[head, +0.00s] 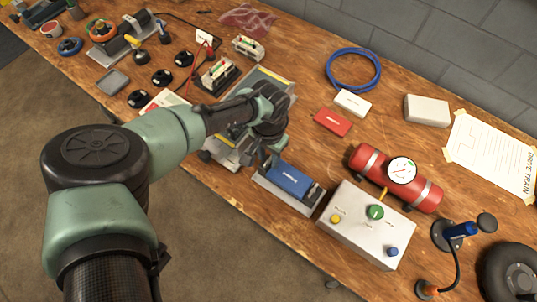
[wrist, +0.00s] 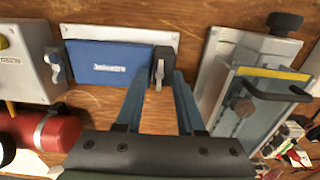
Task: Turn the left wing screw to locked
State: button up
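A blue labelled block (head: 290,180) sits in a pale holder (head: 292,207) on the wooden bench; the block (wrist: 107,60) also shows in the wrist view. The left wing screw (wrist: 159,68), by the block's right end in the wrist view, has a dark round body and a light wing that looks upright there. In the head view my gripper hides most of it. My gripper (wrist: 161,76) is open, its two blue fingers apart on either side of the wing screw, with nothing visibly held. The other wing screw (wrist: 54,66) is at the block's far end.
A grey control box (head: 365,228) with coloured knobs and a red cylinder (head: 395,178) with a gauge stand right of the holder. A metal fixture (wrist: 245,90) with a dark handle stands close on its other side.

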grip_shut()
